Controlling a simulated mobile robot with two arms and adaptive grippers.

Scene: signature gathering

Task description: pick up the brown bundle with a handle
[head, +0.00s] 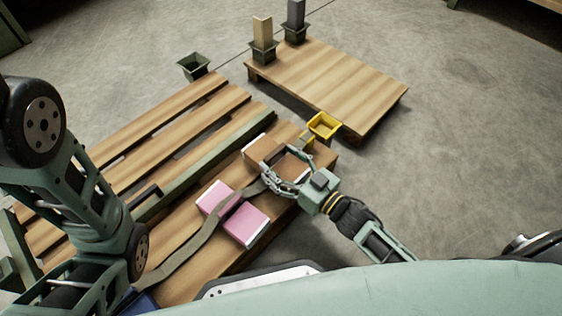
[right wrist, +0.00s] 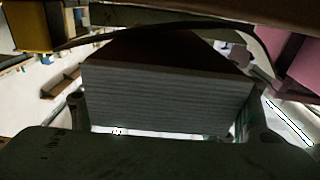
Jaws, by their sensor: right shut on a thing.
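The brown bundle (head: 260,149) is at the right end of the slatted wooden bench in the head view. My right gripper (head: 284,170) is shut on it, with the fingers around its near side. In the right wrist view the bundle shows as a thick stack of grey layered edges (right wrist: 165,98) under a dark brown top, between the fingers. Its handle cannot be made out clearly. I cannot tell whether the bundle touches the bench. My left arm comes in at the left, but its gripper is not in view.
A pink bundle (head: 245,224) with a grey-brown strap (head: 190,248) across it lies left of my right gripper. A yellow open bin (head: 323,125) is just beyond the brown bundle. A low wooden platform (head: 335,85) holds two posts in dark holders. Bare floor lies to the right.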

